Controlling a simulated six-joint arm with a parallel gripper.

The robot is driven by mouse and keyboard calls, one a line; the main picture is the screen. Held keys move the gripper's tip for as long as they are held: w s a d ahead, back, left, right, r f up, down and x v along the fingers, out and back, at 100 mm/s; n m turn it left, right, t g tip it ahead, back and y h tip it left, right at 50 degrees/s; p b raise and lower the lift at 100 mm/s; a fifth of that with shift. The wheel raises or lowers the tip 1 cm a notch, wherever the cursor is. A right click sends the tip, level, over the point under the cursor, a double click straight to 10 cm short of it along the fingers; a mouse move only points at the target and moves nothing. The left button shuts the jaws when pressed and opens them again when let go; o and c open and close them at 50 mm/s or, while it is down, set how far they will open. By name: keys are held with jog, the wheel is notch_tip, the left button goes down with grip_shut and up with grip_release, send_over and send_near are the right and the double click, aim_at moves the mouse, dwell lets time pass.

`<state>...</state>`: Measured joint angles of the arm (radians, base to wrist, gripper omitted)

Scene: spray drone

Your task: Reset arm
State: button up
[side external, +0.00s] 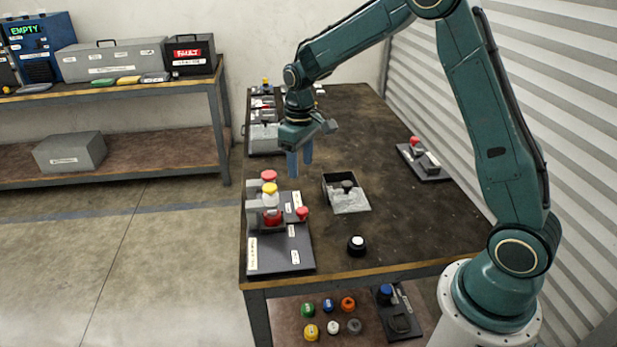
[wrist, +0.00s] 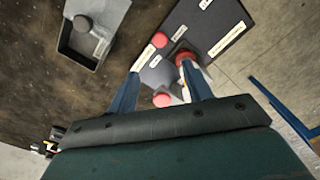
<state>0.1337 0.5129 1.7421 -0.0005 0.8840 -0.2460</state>
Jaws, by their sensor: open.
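My arm is bent over the dark table (side external: 380,230). My gripper (side external: 300,174) points down above the table, behind a dark board (side external: 282,257) with red and yellow knobs. In the wrist view my gripper (wrist: 158,88) has its two blue fingers apart, with nothing held between them. Part of the board (wrist: 215,20) with its labels and red knobs shows beyond and between the fingers. The fingers look apart from the knobs, though their exact height is hard to tell.
A grey tray (side external: 352,202) with a dark knob stands right of the board. A black knob with a white top (side external: 357,245) stands in front of it. A small board with a red knob (side external: 425,165) lies at the right edge. Several coloured caps (side external: 329,304) sit on the lower shelf.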

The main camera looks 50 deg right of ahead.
jog(key=shift+r, duration=0.2)
jog(key=s+a+r+t, duration=0.3)
jog(key=s+a+r, duration=0.1)
jog(key=s+r, duration=0.85)
jog(key=s+a+r+m+t, duration=0.1)
jog(key=s+a+r+t, duration=0.1)
jog(key=s, duration=1.4)
jog(key=shift+r+t, duration=0.3)
jog(key=shift+o, duration=0.4)
jog(key=shift+a, duration=0.1)
dwell(0.3)
